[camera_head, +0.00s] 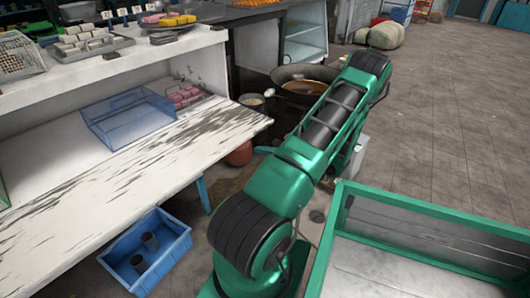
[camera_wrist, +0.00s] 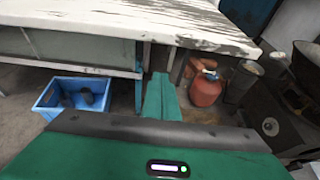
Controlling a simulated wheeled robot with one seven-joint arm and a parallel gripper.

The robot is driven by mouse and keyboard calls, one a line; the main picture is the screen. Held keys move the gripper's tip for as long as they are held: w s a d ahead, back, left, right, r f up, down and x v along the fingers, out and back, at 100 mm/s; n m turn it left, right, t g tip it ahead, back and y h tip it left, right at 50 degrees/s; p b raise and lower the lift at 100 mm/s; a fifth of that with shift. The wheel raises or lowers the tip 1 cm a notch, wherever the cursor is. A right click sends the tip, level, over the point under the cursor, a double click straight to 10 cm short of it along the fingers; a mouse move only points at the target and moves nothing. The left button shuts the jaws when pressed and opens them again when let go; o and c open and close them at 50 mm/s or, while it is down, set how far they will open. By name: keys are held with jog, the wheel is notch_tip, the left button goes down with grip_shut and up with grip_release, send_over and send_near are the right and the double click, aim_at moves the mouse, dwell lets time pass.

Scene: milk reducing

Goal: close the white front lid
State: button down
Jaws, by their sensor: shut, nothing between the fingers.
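I cannot make out a white front lid in either view. My gripper (camera_wrist: 161,80) shows in the wrist view as a narrow green shape pointing away from the camera, shut and empty. It points toward the floor area beside the white worktable, and nothing is seen touching its tip. In the head view my green arm reaches up and away, then bends down at its far end, and the gripper is hidden behind the arm. A small white surface (camera_head: 358,153) shows beside the arm's far end, too covered to identify.
The worn white worktable (camera_head: 130,180) fills the left, with a blue transparent tray (camera_head: 125,122) on it. A blue crate (camera_head: 165,262) holding dark cups stands below. A red gas bottle (camera_wrist: 207,90) and a large wok (camera_head: 305,82) stand beyond. Open floor (camera_head: 450,110) lies right.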

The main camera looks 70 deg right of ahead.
jog(key=shift+w+d+r, duration=0.25)
jog(key=shift+w+r, duration=0.5)
jog(key=shift+w, duration=0.05)
jog(key=shift+w+d+r, duration=0.2)
jog(key=shift+w+r, duration=0.55)
